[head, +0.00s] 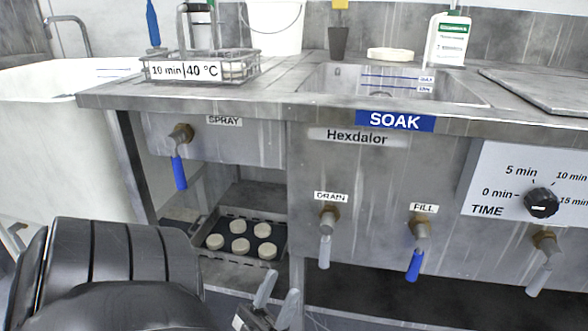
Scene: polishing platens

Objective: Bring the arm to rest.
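My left arm (120,265) comes in large and dark at the lower left of the head view. My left gripper (279,288) is low in the picture, in front of the lower part of the sink unit. Its two pale fingers stand apart with nothing between them. The gripper's lower part is cut off by the bottom edge. My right arm and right gripper are not in view.
Close ahead is a metal SOAK unit (350,165) with DRAIN (328,225), FILL (418,235) and SPRAY (180,140) valves and a TIME knob (541,203). A low tray (212,222) holds several pale discs. A wire basket (255,62) stands on the counter.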

